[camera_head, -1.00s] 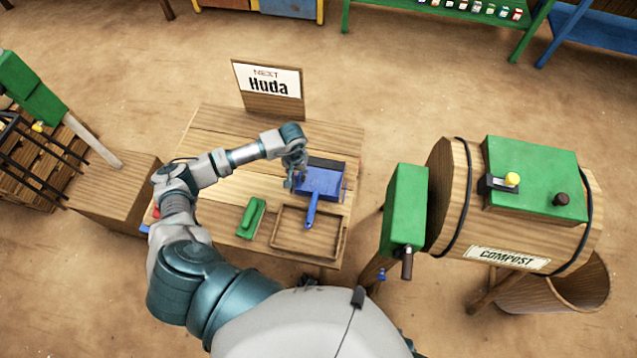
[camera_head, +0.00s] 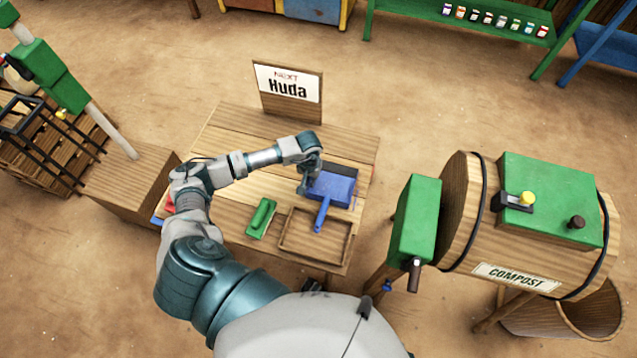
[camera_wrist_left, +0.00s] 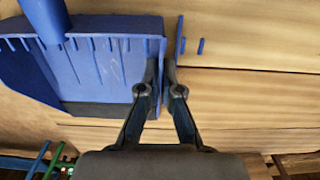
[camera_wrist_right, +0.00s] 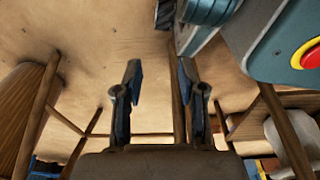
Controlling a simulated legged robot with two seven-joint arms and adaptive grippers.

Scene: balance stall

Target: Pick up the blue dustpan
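The blue dustpan (camera_head: 332,189) lies on the wooden table (camera_head: 238,125), its handle pointing toward me over a shallow wooden tray (camera_head: 346,247). In the left wrist view its pan (camera_wrist_left: 105,75) fills the upper left. My left gripper (camera_head: 306,187) is at the pan's left side in the head view. In the left wrist view the left fingers (camera_wrist_left: 161,70) stand close together on either side of the pan's side wall and appear shut on it. My right gripper (camera_wrist_right: 158,75) is open and empty in the right wrist view, above the floor, and outside the head view.
A green brush-like block (camera_head: 262,218) lies left of the tray. A "Huda" sign (camera_head: 288,93) stands at the table's back. A compost barrel (camera_head: 462,210) with a green box (camera_head: 417,220) and crank stands right of the table. A wooden box (camera_head: 128,185) stands to the left.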

